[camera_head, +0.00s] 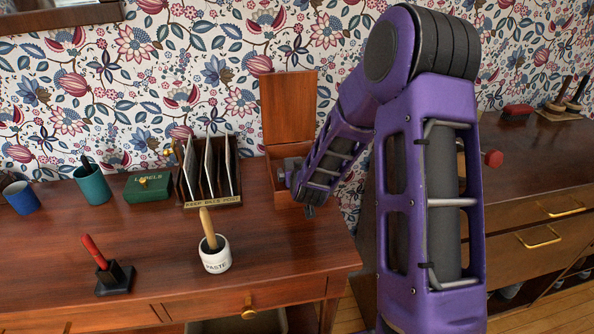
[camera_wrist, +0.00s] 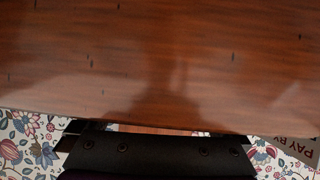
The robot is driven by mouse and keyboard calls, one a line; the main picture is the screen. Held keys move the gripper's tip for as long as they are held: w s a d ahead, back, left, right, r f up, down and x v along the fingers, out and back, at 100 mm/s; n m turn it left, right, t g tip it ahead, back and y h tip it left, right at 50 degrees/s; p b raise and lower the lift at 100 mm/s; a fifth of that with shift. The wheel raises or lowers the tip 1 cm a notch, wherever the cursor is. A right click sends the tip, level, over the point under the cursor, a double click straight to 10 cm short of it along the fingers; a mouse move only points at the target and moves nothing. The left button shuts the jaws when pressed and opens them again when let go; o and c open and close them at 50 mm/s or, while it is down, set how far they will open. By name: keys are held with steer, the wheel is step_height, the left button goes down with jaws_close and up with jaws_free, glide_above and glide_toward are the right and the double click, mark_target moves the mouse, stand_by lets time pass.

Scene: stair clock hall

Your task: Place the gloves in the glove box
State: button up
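A wooden box with its lid (camera_head: 288,105) raised stands at the back right of the desk. I take it for the glove box, but no label shows. My purple arm reaches down to it and covers part of its opening. My gripper (camera_head: 292,174) is at the box, low in front of the lid. In the wrist view, my gripper (camera_wrist: 157,132) shows along the bottom edge, its dark fingers spread apart with nothing visible between them. A brown wooden surface (camera_wrist: 160,65) fills most of that view, bearing a shadow. No gloves show in either view.
Beside the box stands a letter rack (camera_head: 212,205). A green labels box (camera_head: 148,187), teal cup (camera_head: 92,185), blue cup (camera_head: 22,198), paste pot (camera_head: 215,257) and red-handled stamp or pen stand (camera_head: 114,278) are on the desk. A brown cabinet (camera_head: 535,175) stands right.

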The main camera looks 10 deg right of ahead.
steer(key=shift+r, duration=0.25)
steer(key=p+v, duration=0.1)
steer(key=v, duration=1.1)
steer(key=shift+f, duration=0.1)
